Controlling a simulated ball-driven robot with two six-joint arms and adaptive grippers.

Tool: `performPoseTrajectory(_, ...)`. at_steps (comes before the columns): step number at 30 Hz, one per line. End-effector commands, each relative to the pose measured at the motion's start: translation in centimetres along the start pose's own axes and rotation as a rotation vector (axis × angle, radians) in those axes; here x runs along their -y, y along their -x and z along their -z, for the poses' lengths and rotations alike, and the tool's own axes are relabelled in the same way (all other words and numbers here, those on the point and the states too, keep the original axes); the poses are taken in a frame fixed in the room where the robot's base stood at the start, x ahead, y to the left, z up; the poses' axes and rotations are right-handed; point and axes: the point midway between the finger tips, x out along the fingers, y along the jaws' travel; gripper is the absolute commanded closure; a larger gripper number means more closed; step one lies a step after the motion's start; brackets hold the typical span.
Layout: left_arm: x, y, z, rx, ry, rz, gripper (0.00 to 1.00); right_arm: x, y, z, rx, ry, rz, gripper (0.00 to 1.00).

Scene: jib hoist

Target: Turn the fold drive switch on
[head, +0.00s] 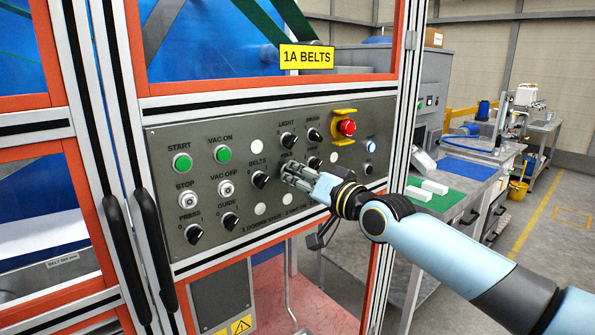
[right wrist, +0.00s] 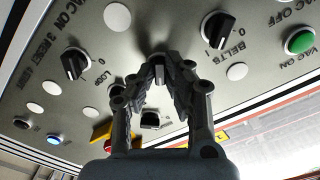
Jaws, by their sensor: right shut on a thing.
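The fold drive switch (right wrist: 159,73) is a dark rotary knob on the grey control panel (head: 160,150). My right gripper (head: 289,172) covers nearly all of it in the head view, just under a partly hidden label. In the right wrist view my right gripper (right wrist: 159,76) is shut on the knob, with one finger on each side. Which way the knob's pointer faces is hidden by the fingers. My left gripper is not in view.
Similar knobs stand close around: the belts switch (head: 260,179), the light switch (head: 288,141) and the guide switch (head: 230,220). A red emergency button (head: 347,127) in a yellow guard is up and right. Black door handles (head: 150,245) stick out at the left.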

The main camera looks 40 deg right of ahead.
Motion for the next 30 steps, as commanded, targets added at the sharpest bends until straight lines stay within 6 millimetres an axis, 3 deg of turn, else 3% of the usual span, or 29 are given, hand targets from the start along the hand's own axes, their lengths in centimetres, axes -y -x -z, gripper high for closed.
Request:
performPoseTrajectory(12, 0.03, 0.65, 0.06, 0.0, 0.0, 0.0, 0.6, 0.0, 0.0, 0.02, 0.0, -0.165, 0.0, 1.0)
performPoseTrajectory(27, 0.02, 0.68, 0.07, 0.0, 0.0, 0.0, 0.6, -0.01, 0.0, -0.01, 0.0, -0.184, 0.0, 1.0)
performPoseTrajectory(28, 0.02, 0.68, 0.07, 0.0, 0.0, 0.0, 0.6, -0.01, 0.0, -0.01, 0.0, -0.184, 0.0, 0.86)
performPoseTrajectory(30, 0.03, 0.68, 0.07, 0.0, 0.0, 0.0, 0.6, -0.01, 0.0, -0.01, 0.0, -0.184, 0.0, 0.77)
